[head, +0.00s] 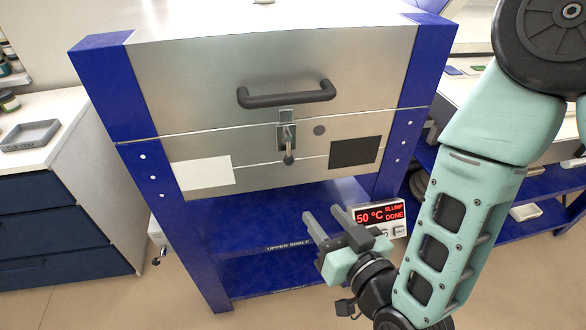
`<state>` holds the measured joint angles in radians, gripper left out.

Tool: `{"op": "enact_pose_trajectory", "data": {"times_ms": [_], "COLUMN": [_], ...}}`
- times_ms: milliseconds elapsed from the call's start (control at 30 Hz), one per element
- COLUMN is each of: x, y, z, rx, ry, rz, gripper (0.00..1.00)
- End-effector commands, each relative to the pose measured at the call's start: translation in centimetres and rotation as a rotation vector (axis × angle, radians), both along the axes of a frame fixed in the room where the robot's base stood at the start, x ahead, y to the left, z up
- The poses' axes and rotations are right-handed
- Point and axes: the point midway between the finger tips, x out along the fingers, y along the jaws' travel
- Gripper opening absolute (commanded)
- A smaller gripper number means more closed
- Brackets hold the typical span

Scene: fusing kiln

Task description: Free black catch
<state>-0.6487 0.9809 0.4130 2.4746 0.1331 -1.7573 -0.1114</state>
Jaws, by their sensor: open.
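The catch (288,142) is on the front of the steel kiln (215,90), below the lid's dark bar handle (287,95). It has a pale metal bracket across the seam between lid and body, and a dark lever that hangs down. The lid looks down on the body; whether the catch is hooked is too small to tell. My gripper (323,213) is open and empty, below and a little to the right of the catch, apart from it. Its two fingers point up and left toward the kiln front.
A controller (396,229) reading 50 °C, SLUMP DONE, is close beside my gripper at the right. A blue upper shelf (265,215) lies under the kiln between blue posts. A white-topped drawer cabinet with a grey tray (30,134) stands left. Floor is clear in front.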

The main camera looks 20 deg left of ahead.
Motion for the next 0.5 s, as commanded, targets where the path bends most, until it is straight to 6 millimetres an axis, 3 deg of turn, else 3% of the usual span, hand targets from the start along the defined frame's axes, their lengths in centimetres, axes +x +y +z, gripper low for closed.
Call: {"op": "enact_pose_trajectory", "data": {"times_ms": [267,500], "x": [-0.6,1.8], "y": [-0.6,1.4], "z": [-0.5,-0.1], "rx": [0.084,0.090], "ry": [-0.085,-0.091], "rz": [-0.045,-0.049], "gripper": [0.45,0.45]}}
